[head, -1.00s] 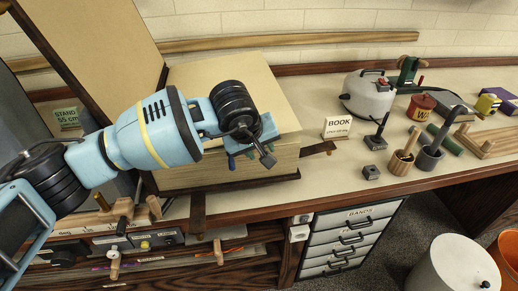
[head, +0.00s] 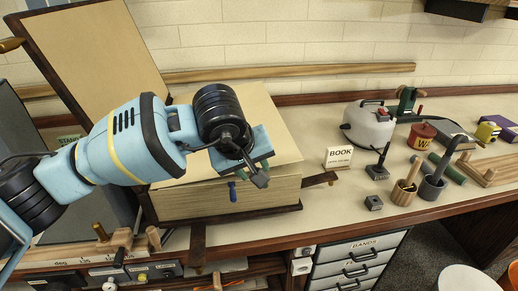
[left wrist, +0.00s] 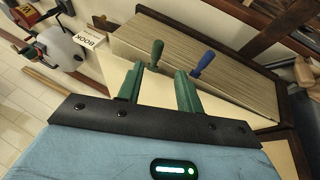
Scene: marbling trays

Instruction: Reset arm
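My left arm comes in from the left in the head view, and its gripper (head: 252,165) hangs over the front edge of the big pale block of sheets (head: 250,190). In the left wrist view the two green fingers of this gripper (left wrist: 160,85) stand apart with nothing held between them. A green-handled piece (left wrist: 156,52) and a blue-handled piece (left wrist: 203,63) show just beyond the fingertips, at the edge of the block. The blue handle also shows below the gripper in the head view (head: 232,191). My right gripper is not in view.
A tilted board (head: 95,45) stands behind my arm. Drawers (head: 358,262) sit below.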

